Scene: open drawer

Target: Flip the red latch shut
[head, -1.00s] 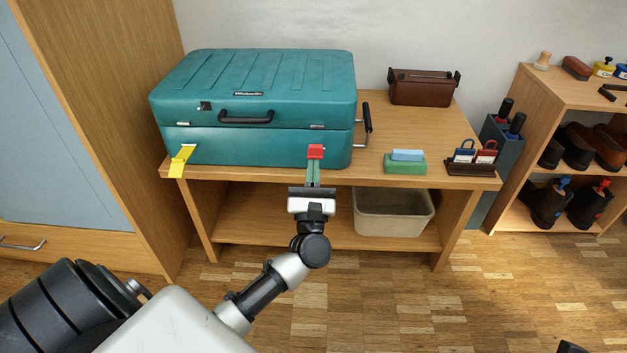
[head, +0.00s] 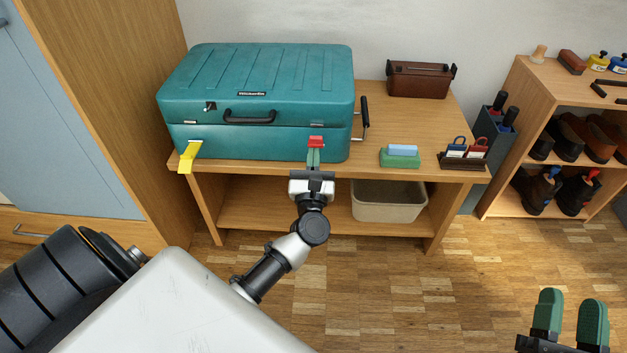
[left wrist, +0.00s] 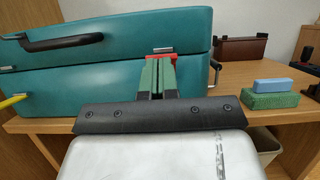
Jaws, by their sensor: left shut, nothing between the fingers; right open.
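A teal case (head: 255,85) stands on the wooden bench, its lid down over the base with a seam between them. The red latch (head: 316,141) is on the case's front, right of the middle; the left wrist view also shows it (left wrist: 164,52). A yellow latch (head: 189,155) sticks out and down at the front left corner. My left gripper (head: 313,152) is shut and empty, its green fingertips (left wrist: 156,62) just below and in front of the red latch, partly hiding it. I cannot tell whether they touch. My right gripper (head: 570,305) is open and empty, low at the right, far from the case.
The bench (head: 350,170) also holds a green block with a blue one on top (head: 402,155), a small rack (head: 465,155) and a brown box (head: 420,80). A beige bin (head: 390,205) stands below. A cabinet (head: 110,110) is at left, a shoe shelf (head: 535,90) at right.

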